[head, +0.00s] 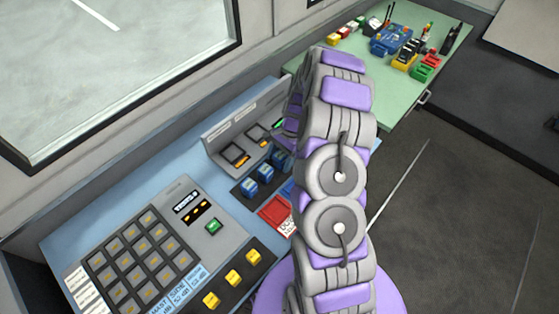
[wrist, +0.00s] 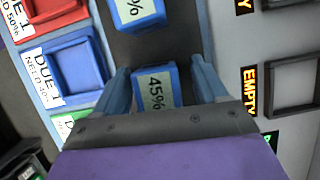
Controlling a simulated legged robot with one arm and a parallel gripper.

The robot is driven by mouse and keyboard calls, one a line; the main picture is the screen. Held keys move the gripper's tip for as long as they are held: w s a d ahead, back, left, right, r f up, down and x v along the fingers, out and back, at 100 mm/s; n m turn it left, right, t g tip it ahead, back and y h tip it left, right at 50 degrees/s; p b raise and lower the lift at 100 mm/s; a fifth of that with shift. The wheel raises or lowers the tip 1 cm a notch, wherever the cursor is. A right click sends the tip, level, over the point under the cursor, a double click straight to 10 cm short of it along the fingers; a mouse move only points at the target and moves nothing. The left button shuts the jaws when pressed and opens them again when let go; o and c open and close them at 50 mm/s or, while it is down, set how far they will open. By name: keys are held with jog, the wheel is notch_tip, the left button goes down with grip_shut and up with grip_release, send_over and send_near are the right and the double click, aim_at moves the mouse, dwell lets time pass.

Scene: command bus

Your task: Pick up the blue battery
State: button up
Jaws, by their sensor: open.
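Several blue batteries stand in a dark strip on the console. In the wrist view, one blue battery (wrist: 154,88) with a pale label reading 45% sits between the fingers of my gripper (wrist: 160,68). The fingers are open on either side of it, and I cannot tell whether they touch it. A second blue battery (wrist: 138,14) with a partly cut-off % label is beyond the fingertips. In the head view, two blue batteries show at left, a nearer one (head: 250,188) and a farther one (head: 265,172). My arm hides most of the gripper there.
Red (wrist: 48,10) and blue (wrist: 75,70) trays labelled DUE 1 lie left of the strip in the wrist view. A grey panel with slots, one marked EMPTY (wrist: 250,90), is on the right. A green table (head: 350,62) with small items stands behind; open floor (head: 450,200) lies right.

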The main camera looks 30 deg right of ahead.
jog(key=shift+d, duration=0.3)
jog(key=c, duration=0.4)
jog(key=shift+a, duration=0.25)
jog(key=c, duration=0.8)
jog(key=shift+o, duration=0.2)
jog(key=shift+d, duration=0.1)
